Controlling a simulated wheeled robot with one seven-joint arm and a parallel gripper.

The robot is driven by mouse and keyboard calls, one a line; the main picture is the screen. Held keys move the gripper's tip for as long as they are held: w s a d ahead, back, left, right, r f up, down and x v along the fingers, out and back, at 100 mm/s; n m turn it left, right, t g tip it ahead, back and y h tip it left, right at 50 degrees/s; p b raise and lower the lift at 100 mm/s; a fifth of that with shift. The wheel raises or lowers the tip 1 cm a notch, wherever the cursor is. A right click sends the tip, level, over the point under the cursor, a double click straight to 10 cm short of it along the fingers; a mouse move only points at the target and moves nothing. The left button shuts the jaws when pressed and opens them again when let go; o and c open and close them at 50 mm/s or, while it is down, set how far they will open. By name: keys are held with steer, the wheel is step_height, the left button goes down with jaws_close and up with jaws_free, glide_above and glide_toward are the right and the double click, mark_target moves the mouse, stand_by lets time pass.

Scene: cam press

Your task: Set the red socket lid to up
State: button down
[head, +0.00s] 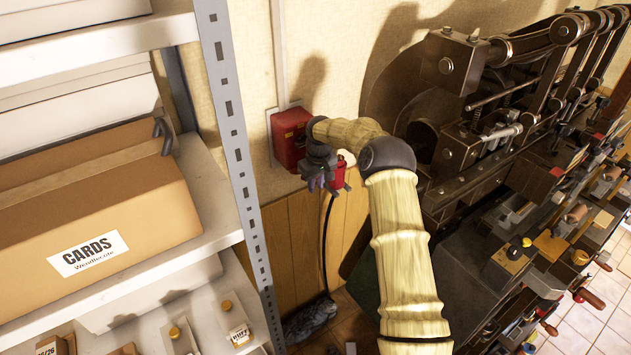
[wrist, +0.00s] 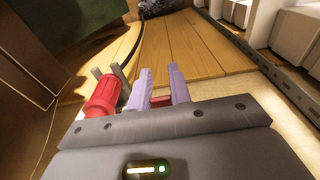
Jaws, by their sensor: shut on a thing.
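The red socket box (head: 290,138) is on the wall, right of the shelf post. My gripper (head: 318,182) is just below and to the right of it. In the wrist view my gripper (wrist: 160,86) has its two purple fingers on either side of a red piece (wrist: 161,101), which looks like the socket lid. It is shut on that piece, mostly hidden by the fingers and the gripper body, so the lid's angle cannot be told. A red cylindrical plug (wrist: 102,97) with grey prongs is beside the fingers on the left; it also shows in the head view (head: 337,176).
A dark cable (head: 325,235) hangs along the wood panelling (head: 295,240). A metal shelf (head: 236,130) with a cards box (head: 95,215) stands close on the left. A large dark press (head: 470,130) and a cluttered bench fill the right side.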

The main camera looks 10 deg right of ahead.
steer(key=shift+w+a+r, duration=0.2)
steer(key=shift+r, duration=0.1)
steer(key=c, duration=1.3)
jaws_free()
steer(key=shift+f, duration=0.1)
steer(key=shift+w+f, duration=0.15)
steer(key=shift+w, duration=0.05)
steer(key=shift+s+d+r+b, duration=0.1)
steer(key=shift+d+r+b, duration=0.2)
steer(key=shift+r+b, duration=0.25)
steer(key=r+b, duration=0.1)
steer(key=r, duration=0.4)
steer(key=s+r+b, duration=0.1)
steer(key=r, duration=0.4)
steer(key=r+b, duration=0.1)
steer(key=r, duration=0.5)
steer(key=shift+s+d+r, duration=0.1)
steer(key=shift+s, duration=0.05)
